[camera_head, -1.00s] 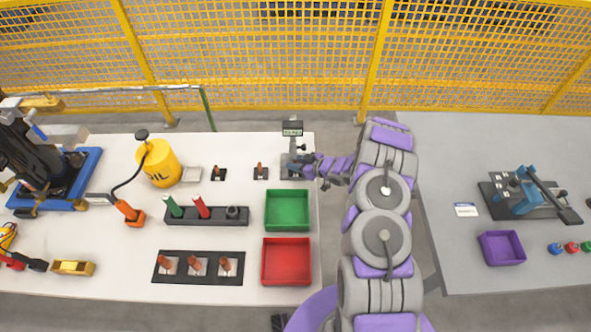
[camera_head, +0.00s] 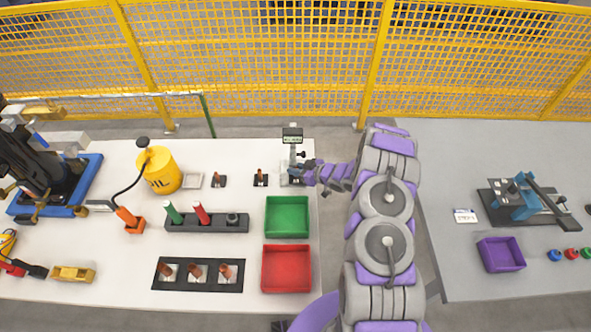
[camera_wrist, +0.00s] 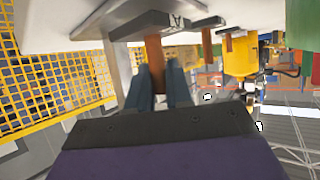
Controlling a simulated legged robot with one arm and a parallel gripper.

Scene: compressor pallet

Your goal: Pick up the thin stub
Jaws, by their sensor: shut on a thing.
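My gripper (camera_wrist: 160,88) is shut on a slim copper-brown stub (camera_wrist: 155,60), which lies between its two blue-grey fingers in the wrist view. The stub's far end meets a grey plate marked A (camera_wrist: 165,22); I cannot tell whether it still rests on it. In the head view my gripper (camera_head: 296,172) is at the small gauge stand (camera_head: 292,137) at the table's back right corner, and the held stub is too small or hidden there. Two other brown stubs stand on black bases to the left, a near one (camera_head: 261,174) and a farther one (camera_head: 218,178).
A green tray (camera_head: 287,235) and a red tray (camera_head: 286,290) lie in front of the gauge stand. A black rack (camera_head: 198,286) holds several brown stubs. A yellow oil can (camera_head: 162,172) stands left. A yellow mesh fence (camera_head: 250,80) runs behind.

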